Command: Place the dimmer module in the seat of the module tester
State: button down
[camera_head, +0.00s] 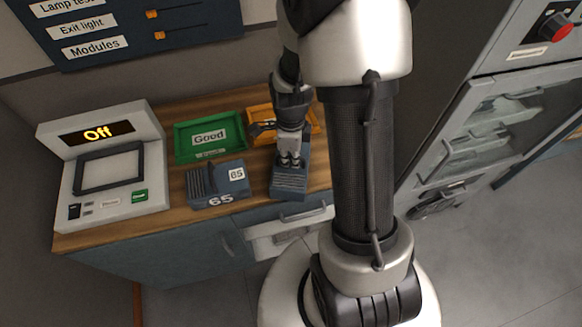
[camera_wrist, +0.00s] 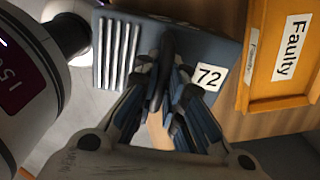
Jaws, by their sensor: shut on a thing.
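A blue-grey dimmer module marked 72 (camera_wrist: 200,47), with a ribbed end, is in my gripper (camera_wrist: 168,85) in the wrist view. In the head view this module (camera_head: 290,184) is at the counter's front edge, with my gripper (camera_head: 290,160) shut on it from above. I cannot tell whether it touches the counter. A second module marked 65 (camera_head: 213,188) stands just left of it. The module tester (camera_head: 150,193) is at the counter's left end; its display reads Off. Its dark-framed seat (camera_head: 108,168) looks empty.
A green Good tray (camera_head: 183,147) and an orange Faulty tray (camera_head: 258,138) stand at the back of the wooden counter (camera_head: 90,239). The Faulty tray (camera_wrist: 277,103) is right of the held module in the wrist view. A grey cabinet (camera_head: 470,125) stands at right.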

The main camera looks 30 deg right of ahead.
jog(key=shift+r, duration=0.1)
notch_tip(320, 180, up, 20)
jog(key=p, duration=0.6)
